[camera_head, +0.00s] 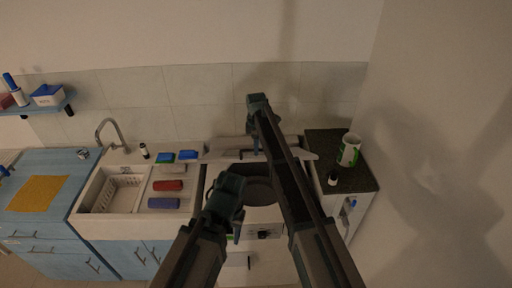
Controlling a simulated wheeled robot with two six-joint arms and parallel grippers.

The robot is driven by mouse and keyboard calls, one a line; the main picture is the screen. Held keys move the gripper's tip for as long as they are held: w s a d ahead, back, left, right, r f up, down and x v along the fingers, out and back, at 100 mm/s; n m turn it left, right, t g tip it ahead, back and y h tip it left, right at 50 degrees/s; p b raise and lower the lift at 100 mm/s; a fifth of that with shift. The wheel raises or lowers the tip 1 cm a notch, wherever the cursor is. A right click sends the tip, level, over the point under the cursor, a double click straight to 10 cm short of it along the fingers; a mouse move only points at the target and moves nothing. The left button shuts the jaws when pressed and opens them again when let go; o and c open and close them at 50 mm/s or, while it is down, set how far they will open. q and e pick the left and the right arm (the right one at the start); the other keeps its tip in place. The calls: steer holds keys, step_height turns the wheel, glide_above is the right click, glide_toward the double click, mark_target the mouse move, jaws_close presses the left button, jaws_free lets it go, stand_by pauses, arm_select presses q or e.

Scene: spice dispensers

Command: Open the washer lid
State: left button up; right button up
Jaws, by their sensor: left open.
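I cannot tell for sure which appliance is the washer. No lid can be made out clearly. My left gripper (237,222) is open in front of the middle appliance, with nothing visible in it.
A green-and-white canister (348,150) and a dark jar (333,179) stand on the right counter (325,142). At the left are a white sink (98,190), a faucet (112,128), a red roll (168,185) and a blue roll (164,203). A wall closes the right side.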

steer(key=shift+s+r, duration=0.1)
steer(key=shift+s, duration=0.15)
steer(key=shift+t, duration=0.4)
steer(key=s+f+b, duration=0.4)
steer(key=f+b, duration=0.4)
steer(key=s+f+b, duration=0.4)
steer(key=f+b, duration=0.5)
steer(key=s+f+b, duration=0.5)
steer(key=f+b, duration=0.3)
steer(key=b, duration=0.1)
steer(key=shift+f, duration=0.4)
steer(key=shift+s+f+t+b, duration=0.1)
steer(key=shift+f+t+b, duration=0.2)
steer(key=shift+f+b, duration=0.35)
